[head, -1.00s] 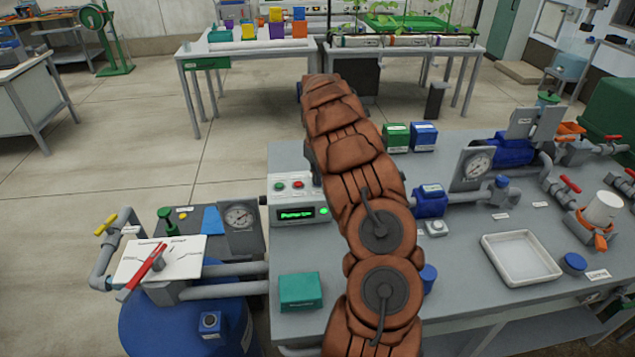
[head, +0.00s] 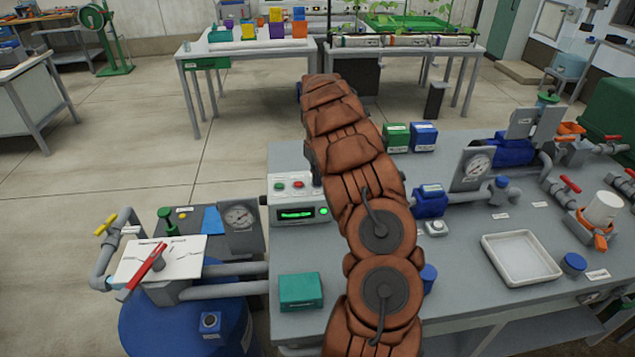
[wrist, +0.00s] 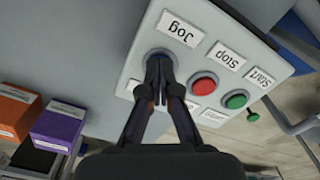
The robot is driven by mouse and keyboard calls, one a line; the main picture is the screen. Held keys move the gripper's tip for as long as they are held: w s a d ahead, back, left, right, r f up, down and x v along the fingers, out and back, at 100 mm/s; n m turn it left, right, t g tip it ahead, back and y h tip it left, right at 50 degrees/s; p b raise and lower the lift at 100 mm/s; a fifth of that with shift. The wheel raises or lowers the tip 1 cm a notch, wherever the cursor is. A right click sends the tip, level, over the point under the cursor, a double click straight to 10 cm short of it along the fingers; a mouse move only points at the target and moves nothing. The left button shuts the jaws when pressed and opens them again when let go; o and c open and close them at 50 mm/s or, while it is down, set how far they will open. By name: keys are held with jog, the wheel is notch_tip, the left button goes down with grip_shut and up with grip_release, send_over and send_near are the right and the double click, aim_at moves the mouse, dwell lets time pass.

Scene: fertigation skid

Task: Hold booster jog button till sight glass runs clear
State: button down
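In the wrist view, my gripper (wrist: 163,88) has its two fingertips together, over the jog button (wrist: 160,54). A blue-grey rim of the button shows around the tips. The fingers hide most of it, so I cannot tell how far it is pressed. The "Jog" label (wrist: 180,28) is beside it, upside down. In the head view, the control box (head: 290,213) has a lit green display (head: 296,214) with unreadable text and a green lamp (head: 323,211). My arm hides my gripper and the jog button there. I cannot pick out the sight glass with certainty.
A red stop button (wrist: 203,84) and a green start button (wrist: 237,99) sit close to my fingers. On the bench are a teal box (head: 300,291), a white tray (head: 520,257), a blue valve body (head: 430,201) and a gauge (head: 477,166).

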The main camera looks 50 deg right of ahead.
jog(key=shift+r, duration=0.1)
dwell(0.3)
jog(key=shift+r, duration=3.45)
